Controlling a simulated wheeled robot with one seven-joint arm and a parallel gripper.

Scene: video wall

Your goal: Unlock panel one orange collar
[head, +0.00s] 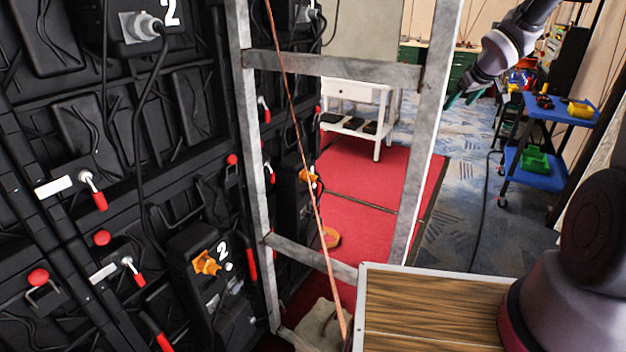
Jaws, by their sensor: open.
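An orange collar (205,263) sits on a black connector box on the near video wall panel, beside a white "2". I see no numeral "1", so I cannot tell which collar belongs to panel one. My gripper (464,99) is at upper right, with teal fingertips pointing down and left. It is open, appears empty, and is well apart from both collars, on the other side of the metal frame.
A grey metal frame (335,67) with an orange cable stands between the wall and my arm. A wood-topped case (430,305) is in front. A blue tool cart (560,107) stands right. Blue carpet right is mostly clear.

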